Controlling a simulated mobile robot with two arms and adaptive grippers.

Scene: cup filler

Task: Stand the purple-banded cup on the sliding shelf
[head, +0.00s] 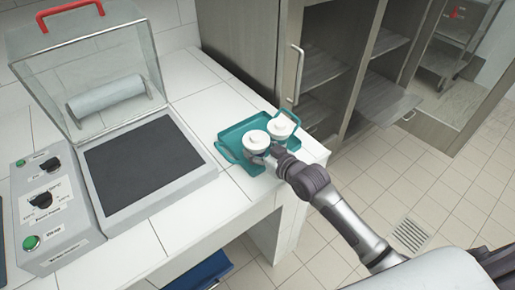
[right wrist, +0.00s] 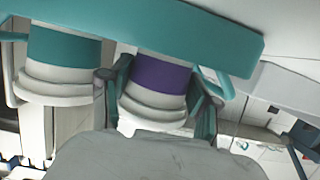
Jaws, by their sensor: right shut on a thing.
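The purple-banded cup (right wrist: 158,78) is between my right gripper's fingers (right wrist: 160,100) in the right wrist view, its purple band facing the camera. In the head view this appears to be the nearer white-lidded cup (head: 257,140), in the teal tray (head: 229,137) on the white counter. My right gripper (head: 270,157) is shut on it at its lower right; the fingers are largely hidden there. I cannot tell whether the cup is clear of the tray. Cabinet shelves (head: 386,103) show at the right; which one slides is unclear. My left gripper is not in view.
A teal-banded cup (right wrist: 63,55) stands close beside the held cup. A wrapping machine (head: 150,165) with a raised clear cover and knobs fills the counter's left side. A tall cabinet door handle (head: 299,75) stands behind the tray. The tiled floor at right is mostly clear.

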